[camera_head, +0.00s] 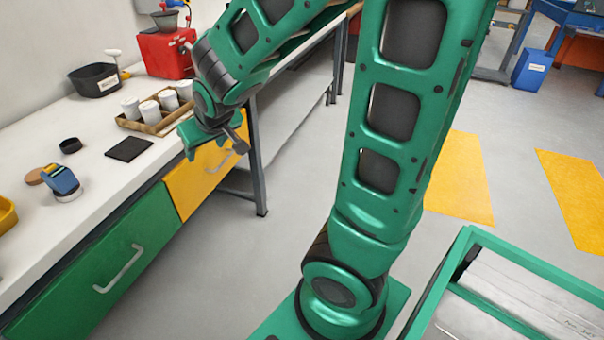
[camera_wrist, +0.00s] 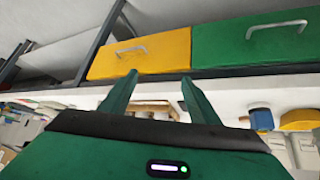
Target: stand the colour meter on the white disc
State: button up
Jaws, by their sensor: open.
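The blue device (camera_head: 62,180), which looks like the colour meter, is on the white bench at the left in the head view. A pale round shape (camera_head: 69,196) shows at its lower end. It may be the white disc or part of the device; I cannot tell. The blue device also shows small at the right in the wrist view (camera_wrist: 262,118). My gripper (camera_head: 212,143) is at the bench's front edge by the yellow drawer, right of the device and apart from it. In the wrist view its two green fingers (camera_wrist: 160,82) are spread, with nothing between them.
A brown disc (camera_head: 35,177), a black bowl (camera_head: 70,145) and a dark square mat (camera_head: 129,149) lie near the device. A tray (camera_head: 147,127) of white cups, a black tub (camera_head: 95,80) and a red machine (camera_head: 163,52) stand farther back. A yellow bin (camera_head: 6,215) is at the left edge.

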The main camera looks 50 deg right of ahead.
jog(key=s+d+m+g, duration=0.2)
jog(key=s+d+g, duration=0.1)
jog(key=s, duration=1.1)
jog(key=s+d+r+m+g+y, duration=0.1)
jog(key=s+d+m+g, duration=0.2)
jog(key=s, duration=1.1)
jog(key=shift+d+r+g+y, duration=0.25)
jog(key=shift+d+g, duration=0.45)
jog(key=shift+d, duration=0.35)
jog(key=shift+w+f, duration=0.1)
jog(key=shift+w, duration=0.05)
jog(key=shift+w+f, duration=0.2)
jog(key=shift+w, duration=0.35)
